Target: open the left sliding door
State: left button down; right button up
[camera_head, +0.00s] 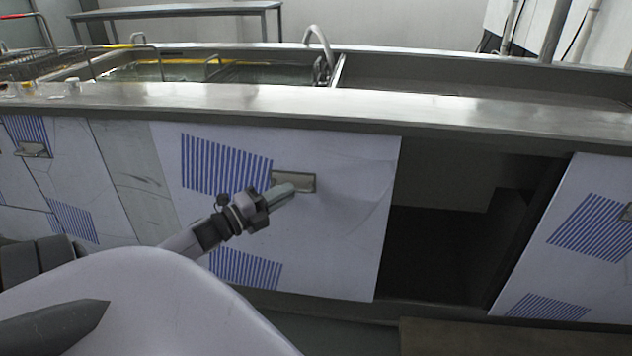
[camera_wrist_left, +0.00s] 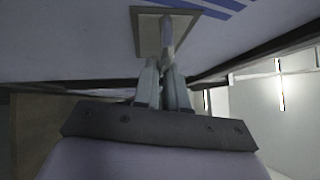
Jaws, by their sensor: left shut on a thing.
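The left sliding door (camera_head: 340,235) is a pale panel with blue-striped patches under the steel tank's counter. A dark opening shows just to its right. Its small metal handle (camera_head: 303,181) sits near the middle of its upper half and shows in the left wrist view (camera_wrist_left: 148,36). My left gripper (camera_head: 285,192) reaches in from the left at the handle. In the left wrist view its fingers (camera_wrist_left: 165,75) are closed together on the handle's edge; the exact contact is partly hidden. My right gripper is in neither view.
Another striped sliding door (camera_head: 575,250) stands right of the dark opening (camera_head: 445,225). The steel counter edge (camera_head: 300,103) overhangs the doors. A smaller panel with a handle (camera_head: 33,149) is at far left. A bent pipe (camera_head: 320,45) rises from the tank.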

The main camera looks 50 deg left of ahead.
pick_arm(q)
jog(key=s+a, duration=0.5)
jog(key=a, duration=0.1)
jog(key=shift+a, duration=0.2)
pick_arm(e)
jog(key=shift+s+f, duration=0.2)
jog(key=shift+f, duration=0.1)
pick_arm(q)
jog(key=shift+w, duration=0.1)
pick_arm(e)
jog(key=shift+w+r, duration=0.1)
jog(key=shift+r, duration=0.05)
pick_arm(q)
jog(key=c, duration=1.2)
grip_release()
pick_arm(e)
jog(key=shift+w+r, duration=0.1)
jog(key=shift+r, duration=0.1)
